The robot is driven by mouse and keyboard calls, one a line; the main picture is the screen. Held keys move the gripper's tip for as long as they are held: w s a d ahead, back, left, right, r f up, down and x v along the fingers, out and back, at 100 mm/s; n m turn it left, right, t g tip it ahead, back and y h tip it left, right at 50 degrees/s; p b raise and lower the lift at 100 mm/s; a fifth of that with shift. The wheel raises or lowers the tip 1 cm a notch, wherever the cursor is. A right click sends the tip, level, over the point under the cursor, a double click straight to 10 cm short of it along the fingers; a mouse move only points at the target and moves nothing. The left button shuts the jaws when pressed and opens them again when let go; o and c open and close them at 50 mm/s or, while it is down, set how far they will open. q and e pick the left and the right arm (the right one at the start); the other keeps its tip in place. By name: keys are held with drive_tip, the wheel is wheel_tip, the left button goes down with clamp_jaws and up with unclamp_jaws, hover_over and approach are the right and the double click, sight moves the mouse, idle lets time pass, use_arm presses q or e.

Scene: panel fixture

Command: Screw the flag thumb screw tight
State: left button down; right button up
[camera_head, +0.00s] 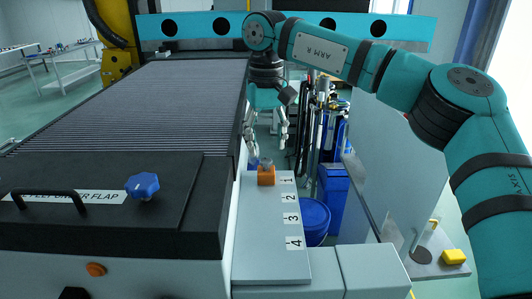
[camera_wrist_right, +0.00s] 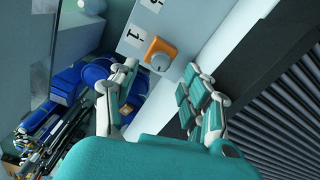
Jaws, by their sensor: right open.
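The flag thumb screw seems to be the small grey piece (camera_head: 266,162) on an orange block (camera_head: 266,177) beside the label 1 on the grey panel (camera_head: 262,235). In the right wrist view its grey head (camera_wrist_right: 161,61) shows on top of the orange block (camera_wrist_right: 152,45); its flag shape is too small to make out. My right gripper (camera_head: 267,140) is open and empty, pointing down just behind and above the block. In the wrist view its fingers (camera_wrist_right: 160,75) are spread, one toward each side of the screw, apart from it. My left gripper is not in view.
A black flap with a handle and a blue star knob (camera_head: 142,186) is at left, beside a ribbed conveyor (camera_head: 165,95). Labels 2 to 4 mark bare panel in front of the block.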

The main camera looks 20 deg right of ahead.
sight(266, 160)
wheel_tip(266, 160, down, 2)
drive_tip(key=shift+s+f, duration=0.1)
drive_tip(key=shift+s, duration=0.05)
drive_tip(key=shift+f, duration=0.4)
drive_tip(key=shift+f+p, duration=0.3)
drive_tip(key=shift+f, duration=0.05)
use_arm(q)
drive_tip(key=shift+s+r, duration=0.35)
use_arm(e)
clamp_jaws()
